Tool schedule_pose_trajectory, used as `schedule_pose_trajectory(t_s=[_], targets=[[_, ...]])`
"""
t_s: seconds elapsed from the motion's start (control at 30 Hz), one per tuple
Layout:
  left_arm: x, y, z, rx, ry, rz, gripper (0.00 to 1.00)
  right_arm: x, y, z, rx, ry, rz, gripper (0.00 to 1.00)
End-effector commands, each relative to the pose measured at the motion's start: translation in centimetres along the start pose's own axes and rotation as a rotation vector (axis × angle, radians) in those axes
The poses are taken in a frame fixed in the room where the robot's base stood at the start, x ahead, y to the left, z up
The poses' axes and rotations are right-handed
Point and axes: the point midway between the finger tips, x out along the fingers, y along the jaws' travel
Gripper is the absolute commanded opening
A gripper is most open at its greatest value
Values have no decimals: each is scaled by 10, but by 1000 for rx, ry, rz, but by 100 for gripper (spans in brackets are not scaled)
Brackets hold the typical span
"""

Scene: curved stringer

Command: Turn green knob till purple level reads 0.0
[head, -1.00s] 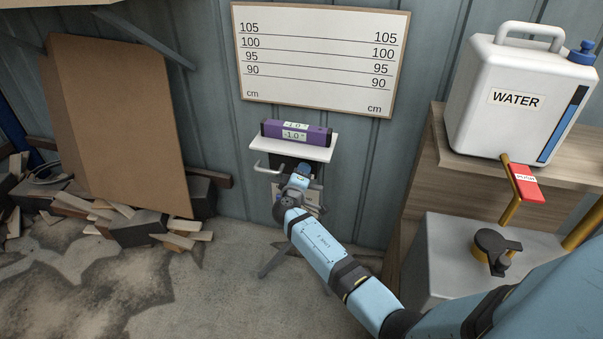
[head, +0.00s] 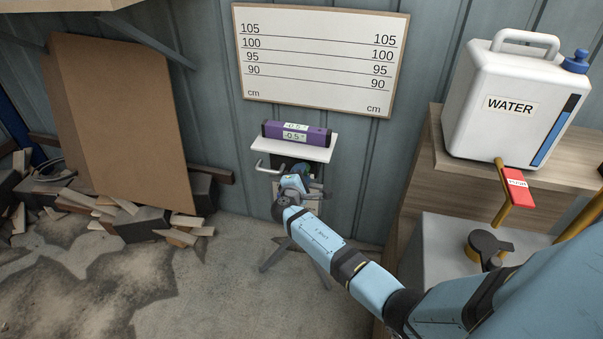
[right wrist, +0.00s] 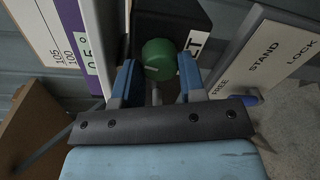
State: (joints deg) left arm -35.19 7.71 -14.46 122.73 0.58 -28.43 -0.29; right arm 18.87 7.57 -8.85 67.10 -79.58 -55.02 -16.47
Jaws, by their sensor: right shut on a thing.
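The purple level (head: 321,136) lies on a small white platform (head: 320,151) on a stand against the wall. Its displays read -0.5°. The level also shows at the left of the right wrist view (right wrist: 74,22), partly cut off. My right gripper (head: 296,180) is below the platform. In the right wrist view the green knob (right wrist: 158,56) sits between the two blue fingers of my right gripper (right wrist: 158,80), which is shut on it. In the head view the knob is mostly hidden by the gripper. My left gripper is not in view.
A panel marked FREE, STAND, LOCK (right wrist: 252,65) is right of the knob. Scrap wood lies left.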

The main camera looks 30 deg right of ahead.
Motion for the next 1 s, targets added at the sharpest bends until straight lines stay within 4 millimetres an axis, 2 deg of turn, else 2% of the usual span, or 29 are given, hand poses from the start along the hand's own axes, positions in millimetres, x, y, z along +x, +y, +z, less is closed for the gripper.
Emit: schedule_pose_trajectory(t_s=[0.5,0.53,0.6,0.63,0.87,1.0], targets=[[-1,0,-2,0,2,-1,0,1,1,1,-17,-3,1,14],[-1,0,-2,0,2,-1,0,1,1,1,-17,-3,1,44],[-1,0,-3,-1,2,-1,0,1,1,1,-17,-3,1,61],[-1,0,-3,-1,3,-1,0,1,1,1,-17,-3,1,63],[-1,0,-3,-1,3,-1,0,0,0,0,-17,-2,0,63],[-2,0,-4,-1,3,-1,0,-8,1,0,-16,-1,0,63]])
